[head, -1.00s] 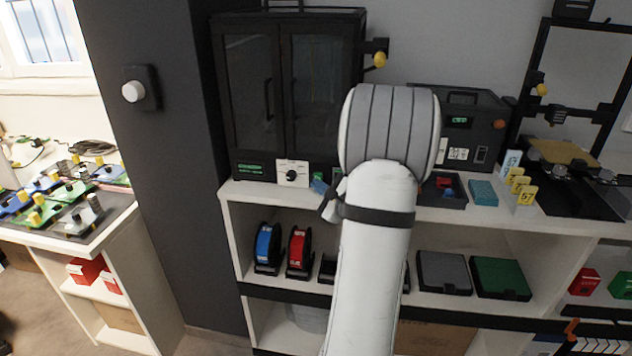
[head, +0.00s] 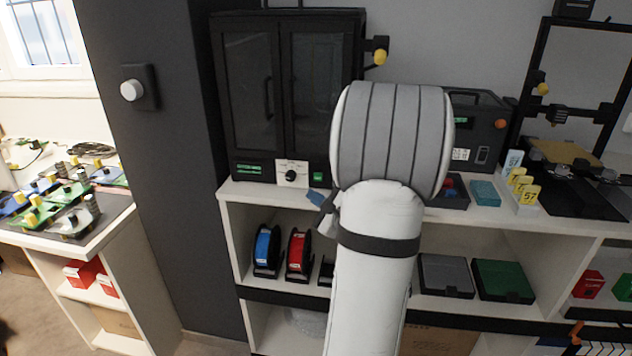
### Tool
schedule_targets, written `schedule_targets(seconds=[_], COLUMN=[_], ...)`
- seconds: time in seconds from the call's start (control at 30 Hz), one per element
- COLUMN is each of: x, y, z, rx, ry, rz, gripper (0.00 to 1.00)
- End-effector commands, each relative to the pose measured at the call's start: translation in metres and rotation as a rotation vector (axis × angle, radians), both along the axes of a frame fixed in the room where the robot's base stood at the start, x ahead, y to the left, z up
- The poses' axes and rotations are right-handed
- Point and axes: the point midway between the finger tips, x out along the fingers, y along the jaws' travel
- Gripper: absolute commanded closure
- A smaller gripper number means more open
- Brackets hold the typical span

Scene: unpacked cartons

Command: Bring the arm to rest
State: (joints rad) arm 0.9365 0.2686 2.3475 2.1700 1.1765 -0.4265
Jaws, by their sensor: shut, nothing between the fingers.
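My arm, white with a grey ribbed joint, rises through the middle of the head view in front of the shelf unit. Most of my gripper (head: 318,199) is hidden behind it. Only a dark part with a small blue tip shows at the arm's left edge, over the shelf top's front edge. It is shut and I see nothing held in it.
A black cabinet (head: 250,110) stands on the white shelf unit (head: 228,222), with a dark machine (head: 490,140) to its right. Blue and red spools (head: 299,252) and flat cases (head: 503,280) sit below. A dark pillar (head: 165,200) and side table (head: 60,252) are left.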

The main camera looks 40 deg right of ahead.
Motion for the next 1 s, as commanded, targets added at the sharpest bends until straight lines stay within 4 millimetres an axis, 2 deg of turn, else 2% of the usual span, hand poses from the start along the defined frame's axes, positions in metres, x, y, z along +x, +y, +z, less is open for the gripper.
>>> schedule_targets(seconds=[0.77, 0.87, 0.97, 1.0], x=[0.001, 0.005, 0.013, 0.016], y=[0.001, 0.017, 0.059, 0.085], z=[0.001, 0.006, 0.018, 0.024], rx=[-0.001, -0.015, -0.057, -0.086], ry=[0.001, 0.013, 0.051, 0.075], rz=[0.004, 0.053, 0.189, 0.270], gripper=[1.00, 1.00, 1.00, 1.00])
